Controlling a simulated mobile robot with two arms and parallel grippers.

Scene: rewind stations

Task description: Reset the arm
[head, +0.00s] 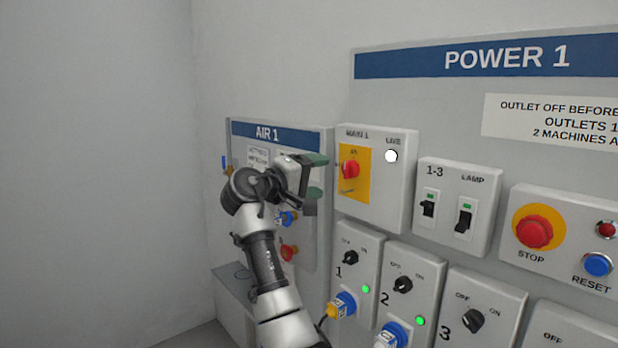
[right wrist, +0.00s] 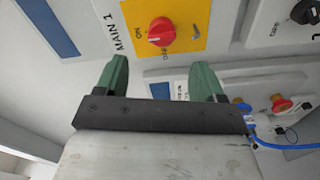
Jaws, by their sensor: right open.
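My right gripper (head: 318,176) is in front of the wall panels, between the AIR 1 panel and the MAIN 1 box, with its green fingertips apart. In the right wrist view the two green fingers of the gripper (right wrist: 160,82) are open with nothing between them. The red MAIN 1 rotary switch (right wrist: 162,31) on its yellow plate lies beyond the fingertips, apart from them. The same red switch (head: 350,170) shows in the head view just right of the gripper. My left gripper is not in view.
The POWER 1 panel (head: 430,108) holds the lamp switches (head: 464,218), a red STOP button (head: 533,232), a blue RESET button (head: 597,264) and numbered outlet switches. The AIR 1 panel (head: 310,143) is partly hidden behind my right arm. The left wall is bare.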

